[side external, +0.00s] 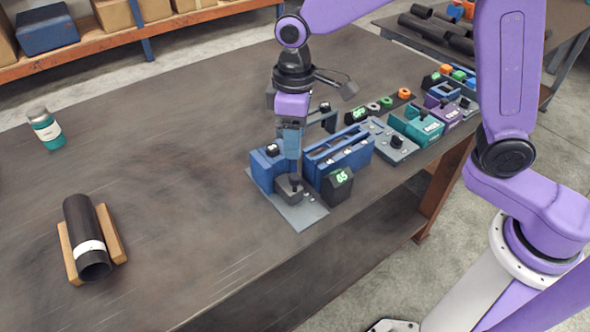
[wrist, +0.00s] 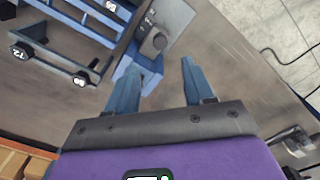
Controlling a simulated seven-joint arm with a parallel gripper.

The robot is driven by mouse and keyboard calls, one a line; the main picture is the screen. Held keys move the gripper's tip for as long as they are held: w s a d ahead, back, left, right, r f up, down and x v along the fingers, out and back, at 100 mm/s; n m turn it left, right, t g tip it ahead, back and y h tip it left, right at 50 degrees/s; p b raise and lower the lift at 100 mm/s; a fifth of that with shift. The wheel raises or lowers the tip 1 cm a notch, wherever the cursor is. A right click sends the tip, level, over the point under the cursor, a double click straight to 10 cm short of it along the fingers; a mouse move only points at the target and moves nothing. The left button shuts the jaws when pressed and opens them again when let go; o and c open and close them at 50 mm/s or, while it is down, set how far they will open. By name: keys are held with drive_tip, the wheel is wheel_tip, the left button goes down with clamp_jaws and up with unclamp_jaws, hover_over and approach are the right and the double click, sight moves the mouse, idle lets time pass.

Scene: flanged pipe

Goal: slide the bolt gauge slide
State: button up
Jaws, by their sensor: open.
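A blue gauge (side external: 338,150) with a slotted top stands on a grey base plate (side external: 300,213) near the table's front edge. A grey slide block (side external: 289,188) with a dark knob sits at its front end; it also shows in the wrist view (wrist: 153,42). I cannot read a label naming it the bolt gauge. My gripper (side external: 289,160) points down over this end in the side view. The left finger overlaps a blue block (wrist: 140,72); contact cannot be told.
A dark box with a green display (side external: 338,181) stands beside the gauge. Teal (side external: 417,126) and purple devices line the table to the right. A black pipe (side external: 85,235) lies in a wooden cradle at left, with a bottle (side external: 44,124) behind. The table's middle left is clear.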

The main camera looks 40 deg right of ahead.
sight(295, 176)
wheel_tip(295, 176, down, 10)
drive_tip(key=shift+r, duration=0.15)
idle(0.3)
clamp_jaws()
drive_tip(key=shift+s, duration=2.35)
